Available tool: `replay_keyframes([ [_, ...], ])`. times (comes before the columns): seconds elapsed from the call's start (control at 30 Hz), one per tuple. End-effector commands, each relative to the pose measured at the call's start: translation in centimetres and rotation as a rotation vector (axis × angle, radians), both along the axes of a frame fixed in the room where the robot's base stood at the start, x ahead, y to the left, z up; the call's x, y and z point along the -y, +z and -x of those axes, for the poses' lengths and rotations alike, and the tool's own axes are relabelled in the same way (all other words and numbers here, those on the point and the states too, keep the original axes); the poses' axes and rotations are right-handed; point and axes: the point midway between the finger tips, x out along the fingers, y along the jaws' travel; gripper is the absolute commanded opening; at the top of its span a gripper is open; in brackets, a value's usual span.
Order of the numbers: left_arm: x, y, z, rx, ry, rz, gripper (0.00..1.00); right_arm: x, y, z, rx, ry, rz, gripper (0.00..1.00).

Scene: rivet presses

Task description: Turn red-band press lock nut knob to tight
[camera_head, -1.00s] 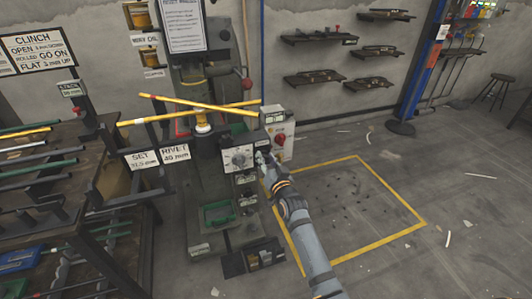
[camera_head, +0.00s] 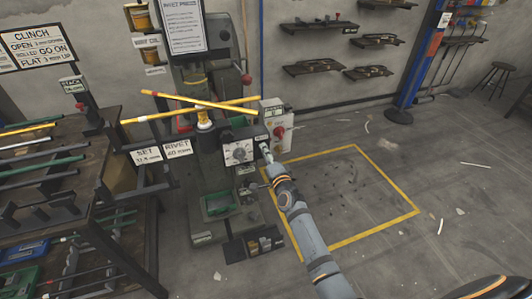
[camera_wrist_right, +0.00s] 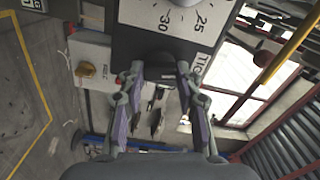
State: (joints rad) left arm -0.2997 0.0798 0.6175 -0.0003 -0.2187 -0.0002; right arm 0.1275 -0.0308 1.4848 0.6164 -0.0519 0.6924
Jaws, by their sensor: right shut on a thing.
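The rivet press (camera_head: 222,135) stands left of centre in the head view, with a white dial plate (camera_head: 238,152) on its dark box. My right gripper (camera_head: 264,149) is at the right side of that box. In the right wrist view my right gripper (camera_wrist_right: 160,74) has its fingers on both sides of a dark knob (camera_wrist_right: 160,60), shut on it. The knob is mostly in shadow, so its turn angle is unclear. The dial plate (camera_wrist_right: 175,18) shows 25 and 30 above it, and a label (camera_wrist_right: 201,63) beside it is partly cut off. My left gripper is not in view.
A white box with a red button (camera_head: 278,133) stands close behind my right gripper. A rack of rods (camera_head: 60,175) is on the left.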

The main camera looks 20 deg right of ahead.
Motion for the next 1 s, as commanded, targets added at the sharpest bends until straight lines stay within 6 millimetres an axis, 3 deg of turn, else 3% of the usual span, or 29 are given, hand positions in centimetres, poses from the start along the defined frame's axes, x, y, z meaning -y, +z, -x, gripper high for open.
replay_keyframes([
  [0.4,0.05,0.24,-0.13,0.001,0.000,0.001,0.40,0.03,-0.09,0.00,-0.007,0.000,-0.209,0.02],
  [1.0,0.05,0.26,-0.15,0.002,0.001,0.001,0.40,0.02,-0.12,0.00,-0.008,0.000,-0.250,0.02],
])
